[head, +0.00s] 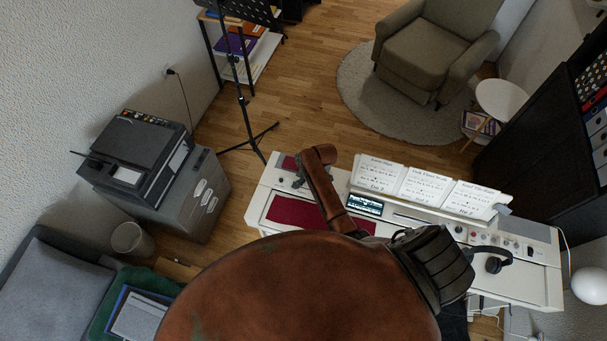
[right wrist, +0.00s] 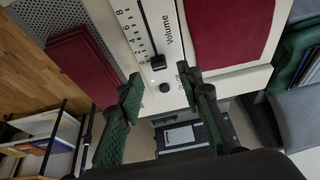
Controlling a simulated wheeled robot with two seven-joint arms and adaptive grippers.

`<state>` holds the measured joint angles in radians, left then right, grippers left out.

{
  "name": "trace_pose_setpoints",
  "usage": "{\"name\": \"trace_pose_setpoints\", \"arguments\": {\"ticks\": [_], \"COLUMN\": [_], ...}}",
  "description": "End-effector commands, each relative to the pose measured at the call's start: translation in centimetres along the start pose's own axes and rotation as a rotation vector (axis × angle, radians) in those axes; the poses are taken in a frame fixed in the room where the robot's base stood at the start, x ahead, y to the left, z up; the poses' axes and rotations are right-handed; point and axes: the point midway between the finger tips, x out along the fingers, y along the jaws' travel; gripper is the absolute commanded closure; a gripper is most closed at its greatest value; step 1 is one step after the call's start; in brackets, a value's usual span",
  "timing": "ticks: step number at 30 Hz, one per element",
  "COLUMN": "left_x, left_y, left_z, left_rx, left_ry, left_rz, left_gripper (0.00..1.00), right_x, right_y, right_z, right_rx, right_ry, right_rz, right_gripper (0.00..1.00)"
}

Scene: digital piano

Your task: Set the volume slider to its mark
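The volume slider (right wrist: 158,62) is a dark knob in a narrow slot on the white piano panel, labelled "Volume" with a numbered scale beside it. The knob sits at the low-number end of the slot. I cannot make out a separate target mark. My right gripper (right wrist: 160,80) is open and empty, with its green-padded fingers either side of the knob's end of the panel in the picture; contact is not visible. In the head view the right gripper (head: 292,176) is over the left end of the digital piano (head: 256,207), partly hidden by my arm. My left gripper is not in view.
Red panels (right wrist: 228,30) flank the control strip. Song sheets (head: 424,187) and headphones (head: 492,260) are on the piano further right. A music stand (head: 246,110) stands behind its left end.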

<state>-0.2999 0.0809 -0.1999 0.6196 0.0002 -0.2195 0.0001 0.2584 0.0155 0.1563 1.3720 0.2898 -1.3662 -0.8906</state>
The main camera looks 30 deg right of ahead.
Motion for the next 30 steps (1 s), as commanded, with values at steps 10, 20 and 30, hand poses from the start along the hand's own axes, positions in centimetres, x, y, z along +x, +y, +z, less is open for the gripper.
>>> {"name": "trace_pose_setpoints", "arguments": {"ticks": [10, 20, 30], "left_x": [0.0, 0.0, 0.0], "left_y": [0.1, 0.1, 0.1], "left_z": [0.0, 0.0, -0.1], "left_rx": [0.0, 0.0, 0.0], "left_ry": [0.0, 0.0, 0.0], "left_rz": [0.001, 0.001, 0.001], "left_gripper": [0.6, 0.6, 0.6], "right_x": [-6.6, -8.2, -8.1], "right_y": [0.1, 0.0, 0.0], "right_z": [0.0, 0.0, 0.0], "right_rx": [-0.001, -0.002, -0.001], "right_ry": [0.002, 0.001, 0.001], "right_rz": [0.003, 0.001, 0.001], "right_gripper": [0.67, 0.67, 0.67]}}
